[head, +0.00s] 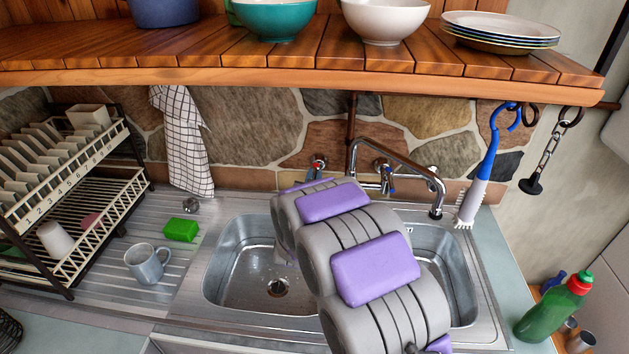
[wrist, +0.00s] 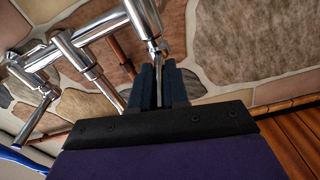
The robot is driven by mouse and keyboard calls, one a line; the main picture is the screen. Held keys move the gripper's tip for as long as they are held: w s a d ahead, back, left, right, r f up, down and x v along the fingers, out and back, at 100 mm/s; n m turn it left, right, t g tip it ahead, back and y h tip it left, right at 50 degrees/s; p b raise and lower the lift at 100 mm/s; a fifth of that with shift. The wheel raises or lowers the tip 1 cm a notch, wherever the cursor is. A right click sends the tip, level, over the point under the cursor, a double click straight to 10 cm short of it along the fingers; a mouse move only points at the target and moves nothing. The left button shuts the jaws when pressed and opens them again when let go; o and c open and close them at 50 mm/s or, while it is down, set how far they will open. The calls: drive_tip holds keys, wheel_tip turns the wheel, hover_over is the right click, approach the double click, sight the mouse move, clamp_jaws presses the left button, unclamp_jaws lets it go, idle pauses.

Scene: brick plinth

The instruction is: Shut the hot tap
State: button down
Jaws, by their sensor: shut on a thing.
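The hot tap (head: 317,165), a chrome tap with a small red mark, stands at the wall behind the sink, left of the spout. My arm covers its lower part in the head view. In the wrist view my gripper (wrist: 158,70) has its two dark fingers closed on the thin chrome tap handle (wrist: 154,47), which enters between the fingertips. The second tap (head: 386,175), with a blue mark, stands to the right and is apart from my gripper.
The chrome spout (head: 410,165) reaches right over the sink (head: 225,270). A wooden shelf (head: 300,70) with bowls and plates hangs above. A dish rack (head: 70,200), grey mug (head: 147,263) and green sponge (head: 181,230) are left. A brush (head: 480,170) hangs right.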

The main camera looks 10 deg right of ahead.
idle(0.4)
drive_tip(key=c, duration=1.1)
unclamp_jaws()
drive_tip(key=shift+s, duration=0.1)
